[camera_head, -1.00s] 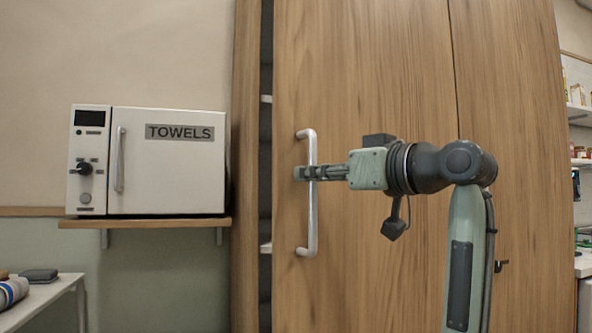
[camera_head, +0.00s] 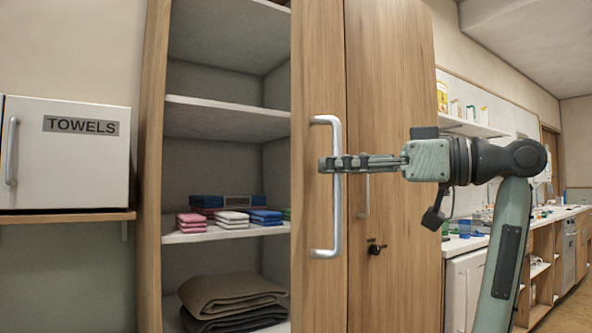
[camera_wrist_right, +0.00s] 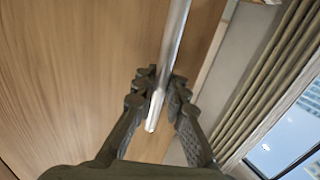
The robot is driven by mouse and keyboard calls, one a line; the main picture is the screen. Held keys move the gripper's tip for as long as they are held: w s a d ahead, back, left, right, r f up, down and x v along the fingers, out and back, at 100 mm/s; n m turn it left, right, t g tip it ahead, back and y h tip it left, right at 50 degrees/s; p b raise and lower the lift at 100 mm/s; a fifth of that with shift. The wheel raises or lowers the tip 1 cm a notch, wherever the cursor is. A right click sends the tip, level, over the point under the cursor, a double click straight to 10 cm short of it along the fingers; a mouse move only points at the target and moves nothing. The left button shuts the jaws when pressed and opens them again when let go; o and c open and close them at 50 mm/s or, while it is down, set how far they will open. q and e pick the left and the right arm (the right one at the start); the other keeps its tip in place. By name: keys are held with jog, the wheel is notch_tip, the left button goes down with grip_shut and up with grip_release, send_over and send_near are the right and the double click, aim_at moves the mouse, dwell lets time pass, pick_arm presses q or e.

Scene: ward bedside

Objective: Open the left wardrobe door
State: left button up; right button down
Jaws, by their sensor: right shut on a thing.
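The left wardrobe door (camera_head: 312,90) is wooden and stands well open, swung out toward me, with the shelves showing to its left. Its silver bar handle (camera_head: 335,220) is upright on the door. My right gripper (camera_head: 328,164) reaches in from the right and is shut on the handle. In the right wrist view the handle (camera_wrist_right: 177,40) runs between the two fingers of the right gripper (camera_wrist_right: 163,95). The other wardrobe door (camera_head: 392,100) looks closed. My left gripper is not in view.
Inside the wardrobe are shelves (camera_head: 225,120) with folded cloths (camera_head: 230,218) and blankets (camera_head: 230,292). A white towel cabinet (camera_head: 75,170) sits on a wall shelf (camera_head: 60,217) at left. A counter (camera_head: 570,213) with small items runs along the right. A dark latch (camera_head: 376,248) sits on the closed door.

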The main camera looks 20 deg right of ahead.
jog(key=shift+s+d+f, duration=0.1)
jog(key=shift+s+d, duration=0.45)
jog(key=shift+d, duration=0.3)
jog(key=c, duration=1.6)
grip_release()
jog(key=v, duration=1.2)
jog(key=shift+d, duration=0.1)
